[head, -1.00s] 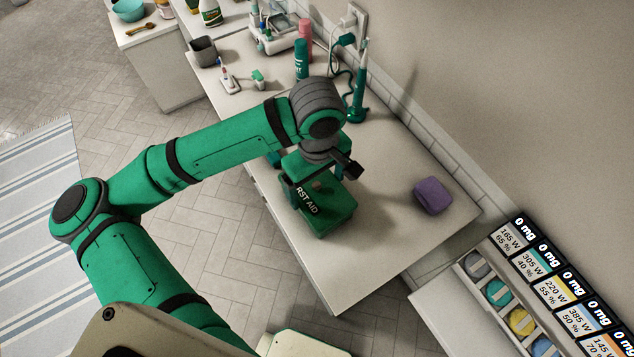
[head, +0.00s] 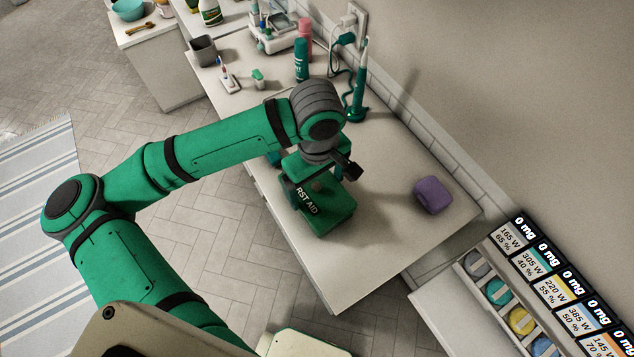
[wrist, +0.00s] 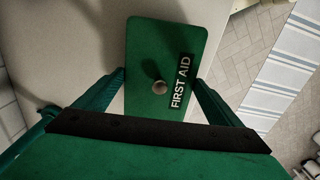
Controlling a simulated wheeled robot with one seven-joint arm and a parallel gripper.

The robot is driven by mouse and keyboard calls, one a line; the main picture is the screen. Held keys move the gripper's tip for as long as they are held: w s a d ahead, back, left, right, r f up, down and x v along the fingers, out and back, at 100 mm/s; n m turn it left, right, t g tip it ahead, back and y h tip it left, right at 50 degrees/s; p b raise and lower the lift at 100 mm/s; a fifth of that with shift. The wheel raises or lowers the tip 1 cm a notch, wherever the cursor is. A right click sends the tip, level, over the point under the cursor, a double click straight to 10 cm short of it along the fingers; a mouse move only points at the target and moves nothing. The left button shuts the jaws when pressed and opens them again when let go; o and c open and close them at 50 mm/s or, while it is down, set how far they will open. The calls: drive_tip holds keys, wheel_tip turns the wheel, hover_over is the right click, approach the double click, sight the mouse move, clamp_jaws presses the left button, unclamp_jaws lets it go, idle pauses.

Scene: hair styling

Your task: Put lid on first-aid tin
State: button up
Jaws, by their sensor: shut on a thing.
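In the head view my gripper (head: 318,184) is over the green first-aid tin (head: 327,228), near the left edge of the counter. The lid lies over the tin and hides its opening. I cannot tell whether the lid is fully seated or slightly raised.
A purple block (head: 433,195) sits to the right on the counter (head: 375,240). A green electric toothbrush (head: 357,95), a teal can (head: 302,62) and a grey cup (head: 203,50) stand farther back. The counter's front right is clear.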

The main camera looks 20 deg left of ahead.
drive_tip(key=shift+f, duration=0.1)
idle(0.7)
drive_tip(key=o, duration=0.9)
drive_tip(key=shift+r, duration=3.5)
clamp_jaws()
drive_tip(key=shift+f, duration=1.95)
